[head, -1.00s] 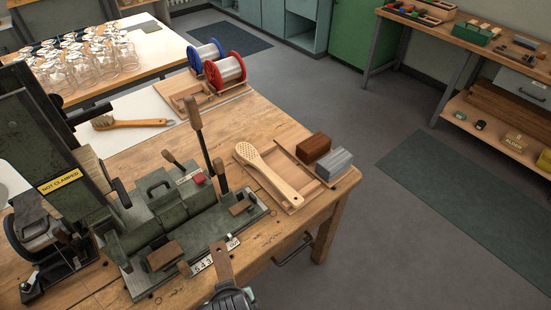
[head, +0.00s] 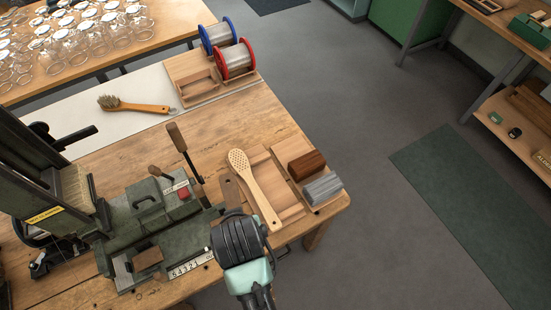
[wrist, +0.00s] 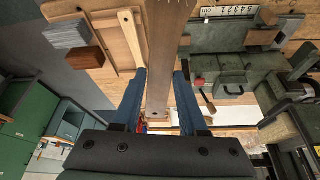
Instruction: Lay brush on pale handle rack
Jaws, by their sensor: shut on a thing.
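My gripper (head: 232,208) is shut on a long, flat, dark-brown wooden piece (wrist: 165,50), seemingly the brush's handle; a few tiny holes show near its far end. In the head view its brown end (head: 230,188) shows above my gripper, just left of the pale perforated handle (head: 254,184). That pale handle lies on a shallow wooden rack (head: 291,212) at the table's right corner. It also shows in the wrist view (wrist: 131,38), beside the held piece. No bristles show on the held piece. A bristled brush (head: 137,105) lies on the white mat at the back left.
A brown block (head: 306,165) and a grey block (head: 323,188) occupy the rack's right side. A green machine with upright levers (head: 160,215) stands close left of my gripper. Red (head: 235,60) and blue (head: 218,37) spools stand behind. Bare tabletop lies between the spools and rack.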

